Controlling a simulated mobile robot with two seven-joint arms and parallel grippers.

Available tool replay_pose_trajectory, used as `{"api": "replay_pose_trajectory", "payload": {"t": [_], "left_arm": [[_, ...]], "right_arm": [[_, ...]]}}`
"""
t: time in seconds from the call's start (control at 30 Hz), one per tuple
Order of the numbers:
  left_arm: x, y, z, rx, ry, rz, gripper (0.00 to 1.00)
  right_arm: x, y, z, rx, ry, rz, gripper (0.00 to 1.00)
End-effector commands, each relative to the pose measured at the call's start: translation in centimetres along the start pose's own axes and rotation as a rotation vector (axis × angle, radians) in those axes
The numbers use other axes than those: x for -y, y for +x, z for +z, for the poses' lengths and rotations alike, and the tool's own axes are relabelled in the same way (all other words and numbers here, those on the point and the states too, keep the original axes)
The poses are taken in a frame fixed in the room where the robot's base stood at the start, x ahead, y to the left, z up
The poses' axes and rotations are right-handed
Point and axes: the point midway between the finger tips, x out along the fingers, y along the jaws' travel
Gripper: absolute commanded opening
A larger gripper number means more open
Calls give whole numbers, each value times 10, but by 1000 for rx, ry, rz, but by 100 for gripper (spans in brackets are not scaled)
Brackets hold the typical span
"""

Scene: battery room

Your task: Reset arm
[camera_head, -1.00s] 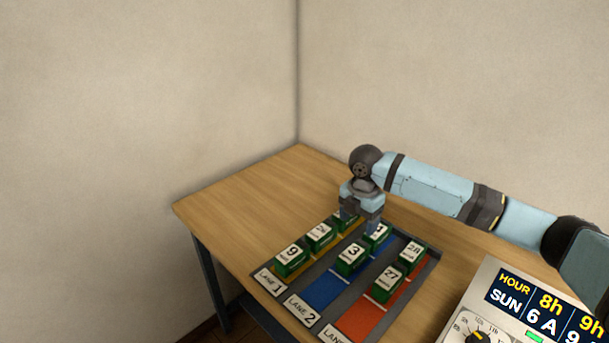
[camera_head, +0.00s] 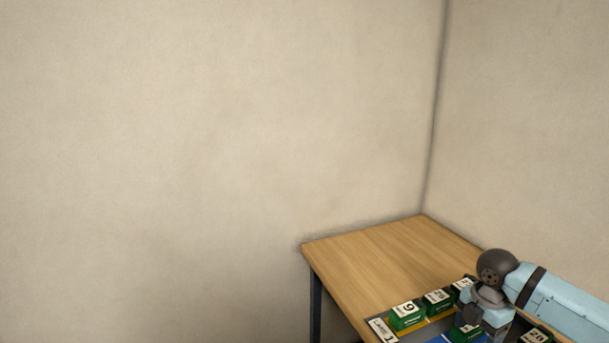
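My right arm comes in from the right edge, low in the head view. Its gripper (camera_head: 484,325) points down over the numbered green blocks at the lower right. Its fingertips are hidden low among the blocks, so I cannot tell if it is open or holds anything. A green block marked 9 (camera_head: 407,315) stands in the yellow lane, with another green block (camera_head: 438,302) behind it. A green block (camera_head: 466,333) in the blue lane is right by the gripper. My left gripper is not in view.
The wooden table (camera_head: 385,255) stands in the room's corner, its far left part bare. A Lane 1 label (camera_head: 382,329) lies in front of the yellow lane. Plain walls (camera_head: 200,150) fill the rest.

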Motion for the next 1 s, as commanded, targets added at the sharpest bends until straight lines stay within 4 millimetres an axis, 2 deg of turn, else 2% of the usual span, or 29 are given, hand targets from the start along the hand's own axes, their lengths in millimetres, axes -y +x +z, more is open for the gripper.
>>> {"api": "replay_pose_trajectory", "payload": {"t": [0.03,0.1,0.37,0.57,0.7,0.8,1.0], "left_arm": [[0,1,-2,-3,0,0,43],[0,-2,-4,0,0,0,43],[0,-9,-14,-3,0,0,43],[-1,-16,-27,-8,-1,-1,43],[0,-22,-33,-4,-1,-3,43],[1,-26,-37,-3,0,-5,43],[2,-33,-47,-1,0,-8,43]], "right_arm": [[0,0,0,0,0,0,71],[-3,18,-21,-22,31,37,71],[-9,71,-85,-114,192,190,71],[0,112,-154,-260,416,343,71],[17,133,-198,-386,628,452,71],[35,142,-222,-474,791,521,71],[86,151,-252,-624,1129,644,71]]}}
